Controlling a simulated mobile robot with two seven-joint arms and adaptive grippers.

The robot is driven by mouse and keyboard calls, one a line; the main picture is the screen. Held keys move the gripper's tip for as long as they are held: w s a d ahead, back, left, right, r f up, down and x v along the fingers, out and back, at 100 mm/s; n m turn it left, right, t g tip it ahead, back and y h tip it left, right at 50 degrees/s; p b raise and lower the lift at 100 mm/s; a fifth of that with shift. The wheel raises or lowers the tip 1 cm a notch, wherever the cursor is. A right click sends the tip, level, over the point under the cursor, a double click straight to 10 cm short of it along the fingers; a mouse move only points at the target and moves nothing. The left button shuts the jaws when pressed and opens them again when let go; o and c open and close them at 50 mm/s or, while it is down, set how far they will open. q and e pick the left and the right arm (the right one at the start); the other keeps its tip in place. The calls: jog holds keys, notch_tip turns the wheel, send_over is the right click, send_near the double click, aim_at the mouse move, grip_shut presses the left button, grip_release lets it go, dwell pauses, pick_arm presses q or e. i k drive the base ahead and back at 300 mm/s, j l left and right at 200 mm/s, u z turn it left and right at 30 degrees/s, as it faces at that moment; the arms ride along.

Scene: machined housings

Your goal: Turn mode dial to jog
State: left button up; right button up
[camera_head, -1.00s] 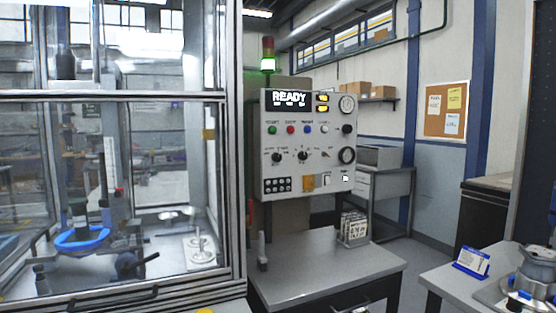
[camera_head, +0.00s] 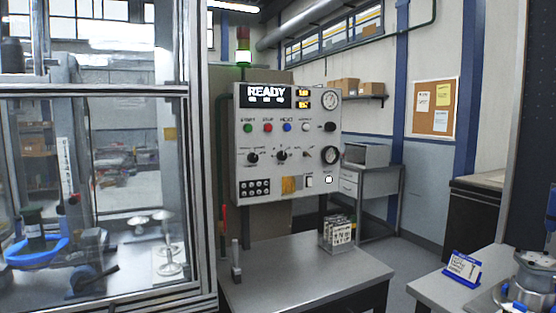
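The control panel (camera_head: 288,205) is a light grey box behind the small table, with a lit READY display (camera_head: 266,91). Below a row of coloured buttons sit black rotary dials: a left dial (camera_head: 253,157), a middle dial (camera_head: 282,155) and a small switch (camera_head: 307,155) to their right. The labels around the dials are too small to read, so I cannot tell which is the mode dial or where it points. Neither of my grippers shows in the head view.
A glass-walled machine enclosure (camera_head: 203,200) stands at the left. A grey table (camera_head: 300,268) below the panel carries a small rack (camera_head: 337,234) and an upright grey handle (camera_head: 236,262). Another table (camera_head: 430,298) at the right holds a blue-framed sign (camera_head: 462,267) and a metal housing (camera_head: 535,275).

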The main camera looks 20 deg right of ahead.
aim_at(253, 158)
jog(key=i+l+z, duration=0.5)
jog(key=i+l, duration=0.25)
